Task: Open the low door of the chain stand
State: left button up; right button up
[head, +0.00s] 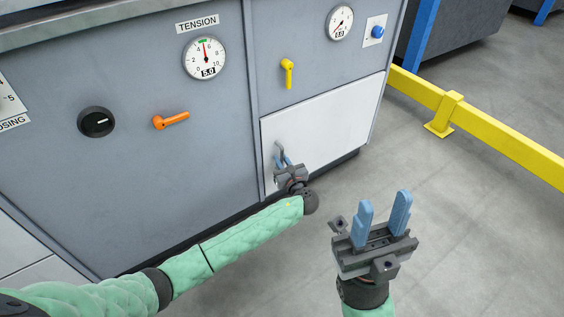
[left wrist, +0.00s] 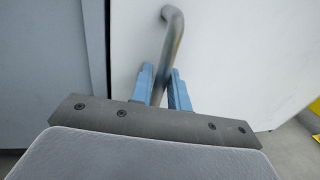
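The low white door (head: 335,120) is at the lower right of the grey cabinet, and looks closed flush with its front. Its grey bar handle (head: 278,149) is near the door's left edge. My left gripper (head: 285,160) is at this handle. In the left wrist view the handle (left wrist: 173,35) runs down between the two blue fingers (left wrist: 162,88), which sit close on both sides of it and appear shut on it. My right gripper (head: 385,198) is open and empty above the floor, to the right of the left gripper and apart from the door.
A yellow lever (head: 287,73) and a gauge (head: 340,23) are above the door. An orange lever (head: 171,120), black knob (head: 96,122) and tension gauge (head: 205,58) are on the left panel. A yellow rail (head: 480,135) runs at right; floor before the door is clear.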

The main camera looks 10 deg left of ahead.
pick_arm(q)
grip_shut()
jog(key=shift+d, duration=0.1)
